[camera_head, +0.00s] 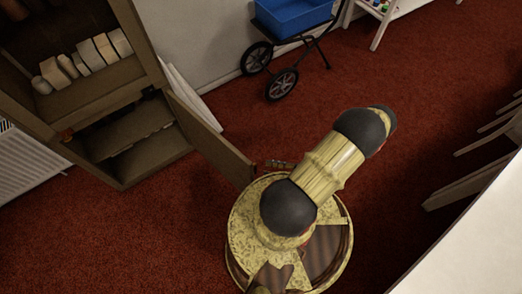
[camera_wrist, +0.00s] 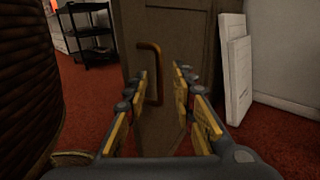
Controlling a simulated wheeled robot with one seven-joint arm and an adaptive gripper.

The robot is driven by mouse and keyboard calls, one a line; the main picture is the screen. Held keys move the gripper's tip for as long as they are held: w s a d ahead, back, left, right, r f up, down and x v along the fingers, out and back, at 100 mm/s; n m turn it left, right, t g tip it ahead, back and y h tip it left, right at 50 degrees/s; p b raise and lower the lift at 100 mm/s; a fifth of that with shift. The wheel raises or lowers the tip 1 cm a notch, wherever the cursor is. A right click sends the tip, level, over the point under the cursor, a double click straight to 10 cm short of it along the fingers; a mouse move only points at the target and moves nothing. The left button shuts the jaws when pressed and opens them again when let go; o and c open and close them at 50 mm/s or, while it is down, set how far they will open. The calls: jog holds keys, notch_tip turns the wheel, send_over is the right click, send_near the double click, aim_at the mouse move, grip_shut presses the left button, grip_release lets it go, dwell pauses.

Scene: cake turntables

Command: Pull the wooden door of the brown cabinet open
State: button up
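The brown cabinet (camera_head: 130,85) stands at the upper left of the head view. Its lower wooden door (camera_head: 208,138) is swung outward, and the shelved compartment behind it shows. In the wrist view the door (camera_wrist: 185,35) fills the middle, with a curved brown handle (camera_wrist: 157,75) on its face. My gripper (camera_wrist: 161,78) is open and points at the door. The handle appears between the fingertips, closer to the left one; I cannot tell whether they touch. In the head view my gripper is mostly hidden by my arm.
White panels (camera_head: 190,92) lean on the wall behind the door and show in the wrist view (camera_wrist: 238,70). A blue cart (camera_head: 290,15) stands at the back wall. Pale chairs (camera_head: 470,180) and a white surface (camera_head: 480,245) are at the right. Red carpet (camera_head: 400,80) is clear between.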

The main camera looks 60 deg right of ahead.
jog(key=v, duration=0.5)
jog(key=shift+f, duration=0.1)
dwell(0.5)
